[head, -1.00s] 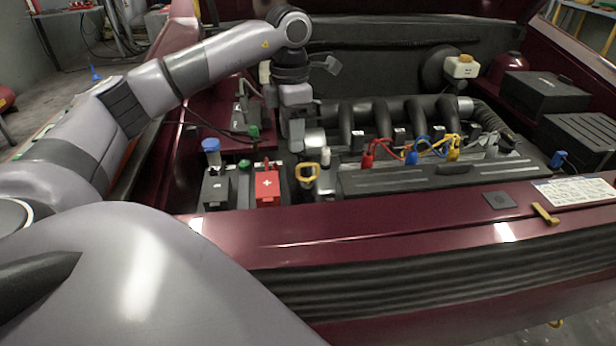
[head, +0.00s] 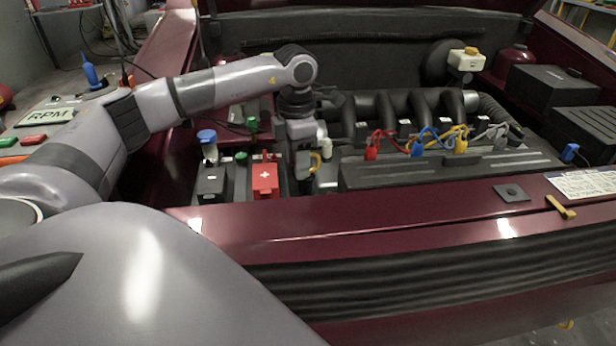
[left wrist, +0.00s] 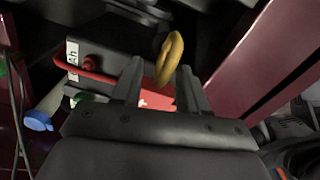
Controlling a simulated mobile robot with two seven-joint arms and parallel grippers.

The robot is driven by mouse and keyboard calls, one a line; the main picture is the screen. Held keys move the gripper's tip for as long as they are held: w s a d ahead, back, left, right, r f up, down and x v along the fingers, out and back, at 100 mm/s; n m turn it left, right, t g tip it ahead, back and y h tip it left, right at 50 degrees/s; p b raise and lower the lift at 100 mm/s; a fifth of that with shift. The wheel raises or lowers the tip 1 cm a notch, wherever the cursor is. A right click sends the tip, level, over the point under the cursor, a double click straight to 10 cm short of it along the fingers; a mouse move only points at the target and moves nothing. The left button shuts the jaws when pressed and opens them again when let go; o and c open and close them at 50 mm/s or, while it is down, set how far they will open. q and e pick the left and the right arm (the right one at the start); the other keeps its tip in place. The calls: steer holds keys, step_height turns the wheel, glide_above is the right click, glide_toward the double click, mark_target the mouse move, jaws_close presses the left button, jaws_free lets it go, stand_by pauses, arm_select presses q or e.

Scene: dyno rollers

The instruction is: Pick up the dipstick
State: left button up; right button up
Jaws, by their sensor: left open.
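The dipstick's yellow ring handle (head: 316,162) stands in the engine bay, right of the red battery cover. In the left wrist view the yellow ring (left wrist: 170,55) shows at the fingertips, nearer the right finger. My left gripper (head: 303,163) reaches down beside the ring and partly covers it in the head view. In the left wrist view its two fingers (left wrist: 160,75) are apart with nothing clamped. Whether a finger touches the ring I cannot tell. The dipstick's shaft is hidden. My right gripper is out of view.
The battery with its red cover (head: 265,180) and a blue-capped reservoir (head: 207,137) lie left of the gripper. The black engine cover (head: 450,168) with coloured leads is to the right. The maroon front panel (head: 400,220) runs along the near side.

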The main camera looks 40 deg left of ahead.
arm_select(q)
jaws_close()
steer(key=shift+r, duration=0.1)
